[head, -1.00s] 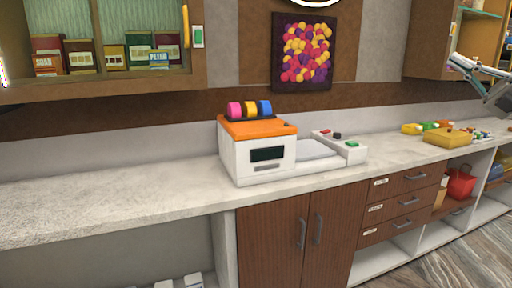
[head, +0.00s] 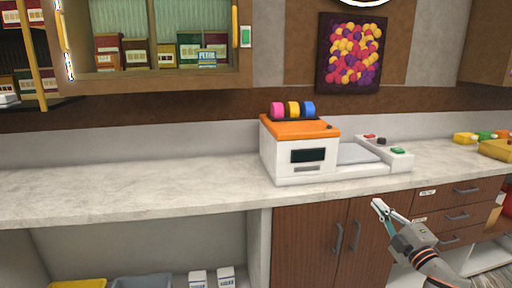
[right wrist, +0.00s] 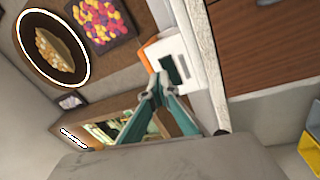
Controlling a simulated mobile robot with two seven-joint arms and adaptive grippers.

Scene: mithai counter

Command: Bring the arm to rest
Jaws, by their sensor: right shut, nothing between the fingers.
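My right gripper (head: 378,206) shows at the lower right of the head view, in front of the drawers and cabinet doors below the counter. Its fingers are shut and empty. In the right wrist view the teal fingers (right wrist: 153,88) meet at their tips, with the white and orange machine behind them. My left gripper is in neither view.
The counter (head: 130,190) is bare on its left. A white machine with an orange top (head: 297,129) stands on it, with a red, black and green button panel beside it. A wall cabinet (head: 150,86) holds several boxes. Drawers (head: 446,217) are close to my right gripper.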

